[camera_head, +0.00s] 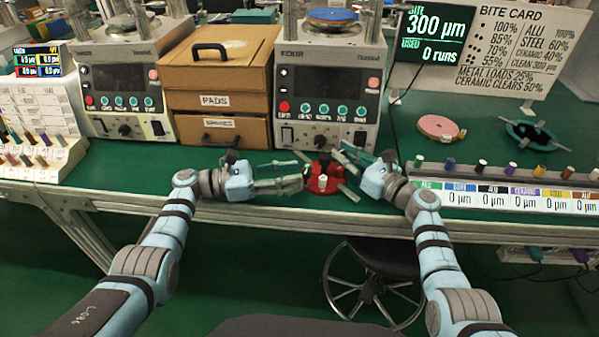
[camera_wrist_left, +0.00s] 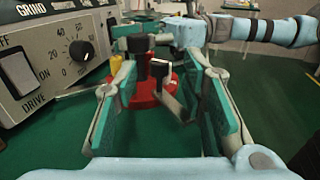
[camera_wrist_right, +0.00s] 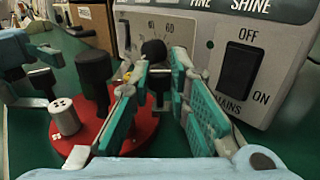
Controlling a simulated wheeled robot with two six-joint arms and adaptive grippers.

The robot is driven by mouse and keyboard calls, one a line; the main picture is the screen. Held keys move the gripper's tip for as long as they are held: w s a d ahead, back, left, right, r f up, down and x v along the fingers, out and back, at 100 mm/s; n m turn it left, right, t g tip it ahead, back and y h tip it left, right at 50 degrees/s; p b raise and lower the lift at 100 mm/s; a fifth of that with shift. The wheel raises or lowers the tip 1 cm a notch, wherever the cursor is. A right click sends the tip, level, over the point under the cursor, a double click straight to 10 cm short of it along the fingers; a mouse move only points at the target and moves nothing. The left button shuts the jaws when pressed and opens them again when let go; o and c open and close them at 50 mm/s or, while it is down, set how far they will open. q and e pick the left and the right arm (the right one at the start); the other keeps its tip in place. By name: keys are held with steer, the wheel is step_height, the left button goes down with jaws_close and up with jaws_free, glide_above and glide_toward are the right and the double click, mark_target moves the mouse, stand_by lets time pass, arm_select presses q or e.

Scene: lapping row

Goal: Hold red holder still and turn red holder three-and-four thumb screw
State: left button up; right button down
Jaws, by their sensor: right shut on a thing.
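The red holder (camera_head: 322,183) sits on the green bench, with a round red base, a black central post (camera_wrist_right: 94,72) and a pale cylinder (camera_wrist_right: 66,117). My left gripper (camera_head: 298,172) reaches it from the left. Its fingers are apart, with the red base between and just beyond the tips in the left wrist view (camera_wrist_left: 150,98); contact is unclear. My right gripper (camera_head: 347,164) comes from the right and is shut on a thumb screw (camera_wrist_right: 158,80) at the holder's edge. The fingers mostly hide that screw, and its number cannot be read.
A lapping machine (camera_head: 328,90) stands close behind the holder, its dial and switch near my right fingers. Drawer boxes (camera_head: 215,85) stand left of it. A row of coloured pegs over a label strip (camera_head: 505,197) lies to the right. The bench's front edge is close.

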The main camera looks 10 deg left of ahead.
arm_select(q)
steer(key=v, duration=0.9)
steer(key=shift+a, duration=0.2)
